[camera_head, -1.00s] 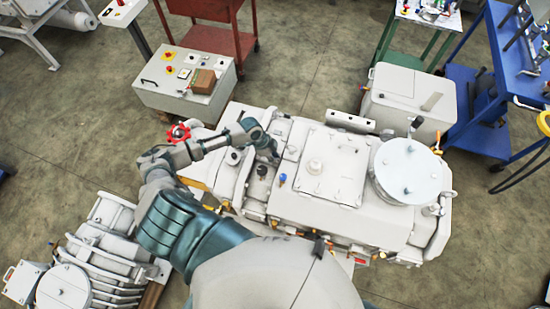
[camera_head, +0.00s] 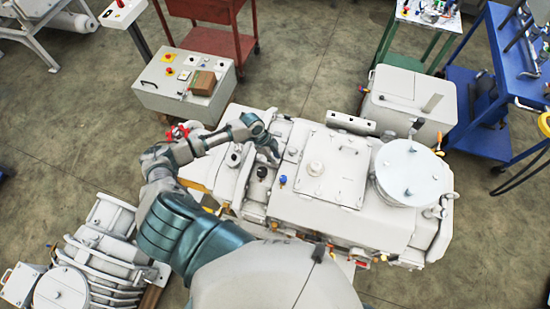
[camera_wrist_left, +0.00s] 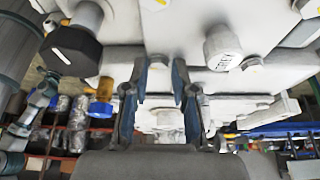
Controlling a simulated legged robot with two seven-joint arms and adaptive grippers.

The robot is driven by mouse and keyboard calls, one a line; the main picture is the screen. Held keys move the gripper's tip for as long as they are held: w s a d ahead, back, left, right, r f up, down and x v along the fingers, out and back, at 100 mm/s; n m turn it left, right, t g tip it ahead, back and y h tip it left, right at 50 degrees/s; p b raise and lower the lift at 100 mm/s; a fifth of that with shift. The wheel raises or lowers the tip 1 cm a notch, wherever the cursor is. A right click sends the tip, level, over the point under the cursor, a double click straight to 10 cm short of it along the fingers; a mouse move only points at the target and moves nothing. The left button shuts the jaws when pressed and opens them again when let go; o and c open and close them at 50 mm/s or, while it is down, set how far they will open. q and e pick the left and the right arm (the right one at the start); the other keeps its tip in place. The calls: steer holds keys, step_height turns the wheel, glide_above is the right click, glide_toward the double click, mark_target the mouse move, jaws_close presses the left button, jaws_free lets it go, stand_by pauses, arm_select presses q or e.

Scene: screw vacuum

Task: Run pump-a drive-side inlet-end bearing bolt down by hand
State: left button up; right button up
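The white pump (camera_head: 340,219) lies across the middle of the head view. My left arm reaches over its left end, and my left gripper (camera_head: 273,150) points down at the housing there. In the left wrist view the gripper's two dark blue fingers (camera_wrist_left: 159,112) stand apart with a gap between them. A pale round piece (camera_wrist_left: 169,119) shows in that gap, seemingly beyond the fingertips; I cannot tell whether it is the bearing bolt. A pale bolt head (camera_wrist_left: 252,63) shows to the upper right. My right gripper is not in view.
A large black-faced hex plug (camera_wrist_left: 70,46), a brass fitting (camera_wrist_left: 101,100) and a thick pale cylinder (camera_wrist_left: 223,46) stand close around the fingers. A grey control box (camera_head: 186,84), a red cart (camera_head: 207,38) and a blue bench (camera_head: 480,135) stand around the pump.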

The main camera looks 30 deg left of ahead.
arm_select(q)
steer(key=shift+o, duration=0.2)
steer(key=shift+w+a, duration=0.1)
steer(key=shift+a, duration=0.1)
steer(key=v, duration=1.2)
steer(key=shift+a, duration=0.15)
steer(key=shift+f, duration=0.1)
